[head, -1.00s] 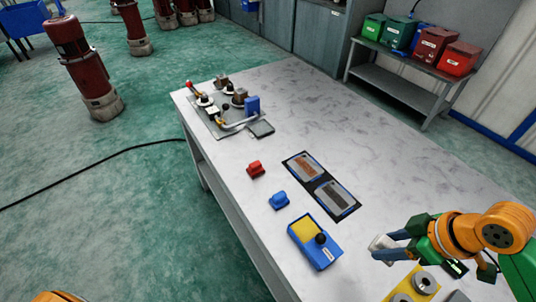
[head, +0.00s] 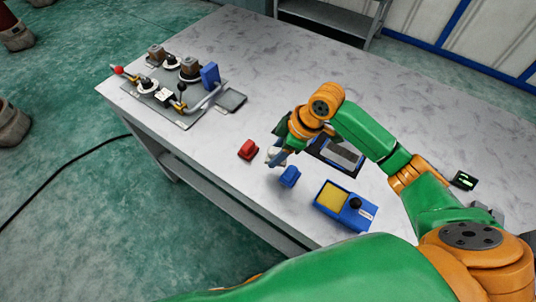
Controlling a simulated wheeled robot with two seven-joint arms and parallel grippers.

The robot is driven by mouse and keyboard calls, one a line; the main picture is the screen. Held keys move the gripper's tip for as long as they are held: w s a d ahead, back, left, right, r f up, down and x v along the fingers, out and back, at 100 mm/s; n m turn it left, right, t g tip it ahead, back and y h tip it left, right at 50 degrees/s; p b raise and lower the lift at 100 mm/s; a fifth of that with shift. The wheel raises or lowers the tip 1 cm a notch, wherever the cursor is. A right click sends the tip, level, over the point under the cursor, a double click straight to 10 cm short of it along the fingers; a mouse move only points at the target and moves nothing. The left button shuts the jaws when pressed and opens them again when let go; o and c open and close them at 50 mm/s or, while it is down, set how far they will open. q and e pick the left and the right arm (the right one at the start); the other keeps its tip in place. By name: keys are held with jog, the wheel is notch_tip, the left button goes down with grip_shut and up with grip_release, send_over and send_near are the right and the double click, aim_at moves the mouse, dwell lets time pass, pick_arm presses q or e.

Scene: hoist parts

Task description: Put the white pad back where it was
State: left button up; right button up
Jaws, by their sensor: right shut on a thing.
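My right gripper (head: 277,158) is over the table, between the red block and the blue block. It points down and is shut on a small white piece, the white pad (head: 273,154), at its fingertips. The fingers partly cover the pad, and I cannot tell whether it touches the table. A black tray (head: 319,151) with inset plates lies just right of the gripper and is partly hidden by it and my arm. My left gripper is not in view.
The red block (head: 248,149) and the blue block (head: 290,176) stand close beside the gripper. A blue box with a yellow top (head: 345,207) is in front. A fixture plate (head: 185,122) with knobs and a dark square (head: 231,100) lie at the far left. The table's (head: 330,70) back is clear.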

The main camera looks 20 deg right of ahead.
aim_at(270, 151)
jog(key=w+f, duration=0.1)
jog(key=w+a+f, duration=0.1)
jog(key=shift+w+a+f, duration=0.1)
jog(key=shift+w+f, duration=0.05)
jog(key=shift+f, duration=0.2)
notch_tip(270, 151, down, 4)
jog(key=shift+w+r, duration=0.1)
jog(key=shift+r, duration=0.15)
jog(key=shift+f, duration=0.1)
jog(key=shift+w, duration=0.1)
jog(key=shift+f, duration=0.2)
jog(key=o, duration=1.2)
jog(key=shift+r, duration=0.1)
